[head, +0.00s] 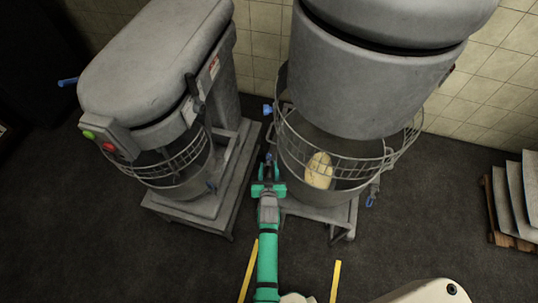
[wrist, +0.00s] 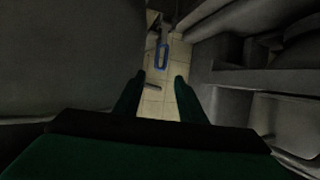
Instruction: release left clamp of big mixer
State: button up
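The big mixer (head: 375,80) stands right of centre in the head view, its bowl (head: 322,200) holding a pale lump of dough (head: 319,170). The left clamp (head: 268,157) is a small blue piece at the bowl's left side. In the wrist view a blue loop-shaped handle (wrist: 161,57), which looks like this clamp, lies ahead of the fingertips. My gripper (head: 268,170) is beside the bowl's left side, just short of the clamp. In the wrist view my gripper (wrist: 158,79) has its fingers apart with nothing between them. The right clamp (head: 370,200) hangs on the other side.
A smaller mixer (head: 155,60) stands close on the left, leaving a narrow gap for my arm. A wire guard (head: 330,160) rings the big bowl. A blue knob (head: 267,109) sticks out behind the clamp. Stacked sheets (head: 515,200) are at far right.

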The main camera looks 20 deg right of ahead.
aim_at(269, 156)
jog(key=x, duration=0.9)
jog(key=shift+w, duration=0.2)
grip_shut()
